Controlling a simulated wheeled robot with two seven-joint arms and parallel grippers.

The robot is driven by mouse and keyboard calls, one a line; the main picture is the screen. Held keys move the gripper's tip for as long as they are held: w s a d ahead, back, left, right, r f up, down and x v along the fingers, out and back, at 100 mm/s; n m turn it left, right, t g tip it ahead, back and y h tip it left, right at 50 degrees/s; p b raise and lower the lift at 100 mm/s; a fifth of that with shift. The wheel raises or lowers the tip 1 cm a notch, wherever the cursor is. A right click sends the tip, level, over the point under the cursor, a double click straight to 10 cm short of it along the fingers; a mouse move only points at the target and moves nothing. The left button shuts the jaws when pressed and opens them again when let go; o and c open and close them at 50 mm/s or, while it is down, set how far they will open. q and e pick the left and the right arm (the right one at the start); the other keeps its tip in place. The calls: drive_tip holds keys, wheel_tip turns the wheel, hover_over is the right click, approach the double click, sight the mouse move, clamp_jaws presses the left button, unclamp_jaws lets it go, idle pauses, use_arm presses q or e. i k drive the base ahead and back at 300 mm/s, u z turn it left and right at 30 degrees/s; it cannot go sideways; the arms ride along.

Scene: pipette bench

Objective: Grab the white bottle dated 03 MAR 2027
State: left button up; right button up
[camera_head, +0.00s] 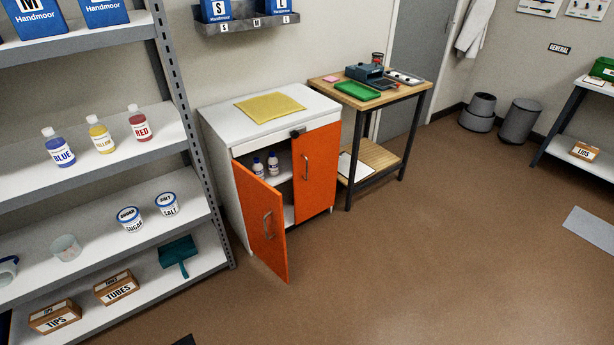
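Two small white bottles with blue labels or markings stand inside the white cabinet (218,140), behind its open left orange door (262,225). The left bottle (258,168) and the right bottle (273,164) are side by side on the cabinet's inner shelf. Their print is too small to read, so I cannot tell which one bears the date 03 MAR 2027. The right orange door (316,170) is shut.
A yellow cloth (270,106) lies on the cabinet top. A wooden bench (325,88) stands to its right. A grey shelf rack (85,170) with blue, yellow and red bottles stands at the left. The brown floor (400,260) in front is mostly clear.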

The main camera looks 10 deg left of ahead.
sight(272, 162)
drive_tip(key=z, duration=0.3)
drive_tip(key=i, duration=0.6)
drive_tip(key=z, duration=0.55)
drive_tip(key=i, duration=0.9)
drive_tip(key=u, duration=0.55)
drive_tip(key=i, duration=0.75)
drive_tip(key=u, duration=0.55)
